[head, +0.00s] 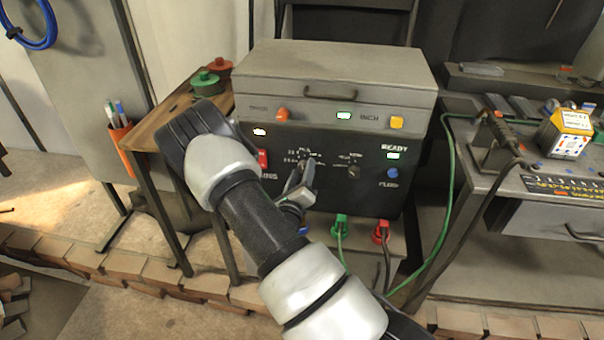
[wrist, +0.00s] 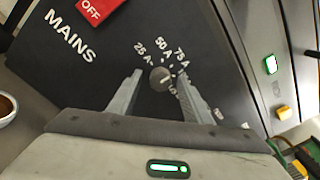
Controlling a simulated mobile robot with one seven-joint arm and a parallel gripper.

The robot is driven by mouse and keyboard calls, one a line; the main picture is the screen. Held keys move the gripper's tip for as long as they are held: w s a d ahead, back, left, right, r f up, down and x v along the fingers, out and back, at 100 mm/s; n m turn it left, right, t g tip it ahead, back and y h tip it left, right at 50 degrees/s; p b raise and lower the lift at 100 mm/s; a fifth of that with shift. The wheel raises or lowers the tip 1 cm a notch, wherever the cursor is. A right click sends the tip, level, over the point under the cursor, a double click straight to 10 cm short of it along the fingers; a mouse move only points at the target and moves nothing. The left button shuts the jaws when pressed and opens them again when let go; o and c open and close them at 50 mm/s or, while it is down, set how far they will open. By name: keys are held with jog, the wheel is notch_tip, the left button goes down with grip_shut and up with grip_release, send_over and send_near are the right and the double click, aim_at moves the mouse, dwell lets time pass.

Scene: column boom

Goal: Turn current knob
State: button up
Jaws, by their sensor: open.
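The current knob (wrist: 160,77) is a small dark round knob on the black panel, ringed by white marks reading 25 A, 50 A and 75 A in the wrist view. I cannot tell which mark it points to. My gripper (head: 301,178) is open in front of the panel. In the wrist view its two fingers stand on either side of the knob, the left finger (wrist: 124,97) apart from it and the right finger (wrist: 190,98) close to the lower marks. Whether either finger touches the knob is unclear. In the head view my gripper mostly hides the knob.
The panel (head: 372,150) also has a red mains switch (head: 263,159), a second knob (head: 353,172), a blue button (head: 392,173) and lit green lamps. Green and red plugs (head: 381,230) with cables sit below. A wooden stand (head: 160,125) is left, a workbench (head: 500,180) right.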

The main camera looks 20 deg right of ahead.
jog(key=c, duration=1.1)
jog(key=shift+o, duration=0.2)
jog(key=shift+m, duration=0.3)
jog(key=m+p, duration=0.1)
jog(key=m, duration=0.2)
jog(key=shift+r+p, duration=0.1)
jog(key=shift+p, duration=0.2)
jog(key=shift+m+p, duration=0.5)
jog(key=shift+m, duration=2.1)
jog(key=o, duration=1.1)
jog(key=shift+c, duration=0.2)
